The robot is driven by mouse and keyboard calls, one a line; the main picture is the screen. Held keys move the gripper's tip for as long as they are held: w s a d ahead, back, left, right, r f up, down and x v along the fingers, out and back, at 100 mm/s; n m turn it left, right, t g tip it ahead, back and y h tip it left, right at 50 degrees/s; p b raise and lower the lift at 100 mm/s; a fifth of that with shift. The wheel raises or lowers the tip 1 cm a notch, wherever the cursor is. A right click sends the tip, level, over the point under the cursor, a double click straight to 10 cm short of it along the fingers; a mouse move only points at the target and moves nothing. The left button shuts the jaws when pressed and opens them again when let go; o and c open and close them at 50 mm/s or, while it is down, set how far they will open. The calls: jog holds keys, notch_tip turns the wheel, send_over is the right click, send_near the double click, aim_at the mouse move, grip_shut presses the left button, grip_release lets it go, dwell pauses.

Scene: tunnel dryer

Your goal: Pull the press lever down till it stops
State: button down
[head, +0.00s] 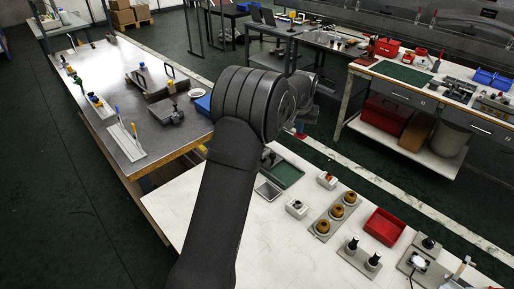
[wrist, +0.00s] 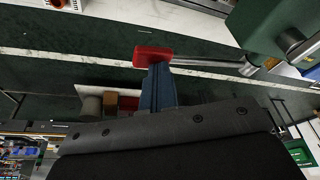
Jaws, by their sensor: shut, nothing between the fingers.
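The press shows in the wrist view as a green body (wrist: 268,28) at the top right. Its lever (wrist: 205,64), a bare metal rod, runs left from it to a red grip (wrist: 153,57). My gripper (wrist: 159,70) is shut and empty, its dark blue fingers pointing up at the red grip. The fingertips overlap the grip's lower edge in the picture; whether they touch it I cannot tell. In the head view my arm hides most of the press, and a small bit of red (head: 300,135) shows beside my wrist.
In the head view, a white bench holds a red tray (head: 385,227), brown knobs on a plate (head: 336,220) and control boxes (head: 297,208). A steel table (head: 120,90) with fixtures stands at left. Another bench (head: 440,85) with red boxes stands behind, across the green floor.

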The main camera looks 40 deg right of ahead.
jog(key=shift+r, duration=3.15)
notch_tip(320, 180, up, 4)
jog(key=shift+r, duration=0.1)
jog(key=shift+f, duration=2.55)
